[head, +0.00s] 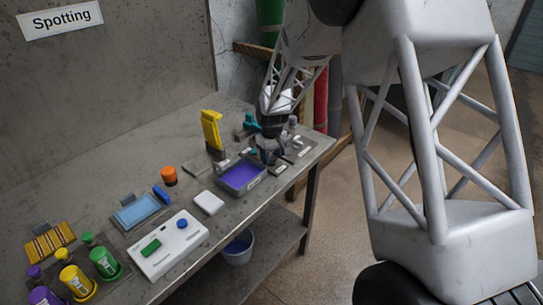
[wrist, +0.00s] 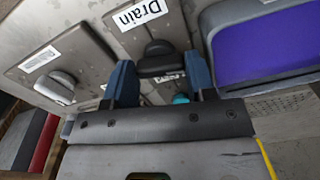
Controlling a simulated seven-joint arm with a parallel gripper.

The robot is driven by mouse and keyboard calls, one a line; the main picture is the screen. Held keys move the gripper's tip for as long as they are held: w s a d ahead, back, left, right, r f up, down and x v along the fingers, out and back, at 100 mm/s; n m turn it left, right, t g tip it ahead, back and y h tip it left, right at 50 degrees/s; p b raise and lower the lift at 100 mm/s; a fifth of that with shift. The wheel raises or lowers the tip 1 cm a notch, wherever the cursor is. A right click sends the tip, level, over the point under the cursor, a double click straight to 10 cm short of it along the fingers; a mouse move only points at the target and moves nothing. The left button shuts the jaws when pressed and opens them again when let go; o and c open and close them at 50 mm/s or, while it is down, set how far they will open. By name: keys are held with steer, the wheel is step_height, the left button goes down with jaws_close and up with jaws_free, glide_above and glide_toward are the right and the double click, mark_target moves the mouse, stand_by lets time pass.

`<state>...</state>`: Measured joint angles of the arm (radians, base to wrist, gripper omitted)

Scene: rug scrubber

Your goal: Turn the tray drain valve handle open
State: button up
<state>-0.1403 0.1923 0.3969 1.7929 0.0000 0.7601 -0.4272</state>
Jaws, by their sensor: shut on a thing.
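My gripper (wrist: 160,72) has two blue fingers, one on each side of a dark drain valve handle (wrist: 158,50) in the wrist view. It is shut on this handle. The handle lies below a white label reading "Drain" (wrist: 138,15). The tray (wrist: 207,48), with purple liquid in it, is to the right in the wrist view. In the head view my gripper (head: 268,150) is at the right end of the bench, just right of the tray (head: 243,190). The handle is hidden there by the gripper.
A second plate with a grey knob (wrist: 55,86) lies left of the fingers. In the head view a yellow brush (head: 211,130), an orange knob (head: 169,175) and a white box (head: 168,244) stand to the left. A bucket (head: 238,247) is on the lower shelf.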

mark_target(272, 157)
steer(key=shift+r+n, duration=0.1)
steer(key=shift+n, duration=1.1)
steer(key=o, duration=0.9)
steer(key=shift+o, duration=0.2)
steer(key=shift+r, duration=4)
steer(key=shift+r, duration=0.1)
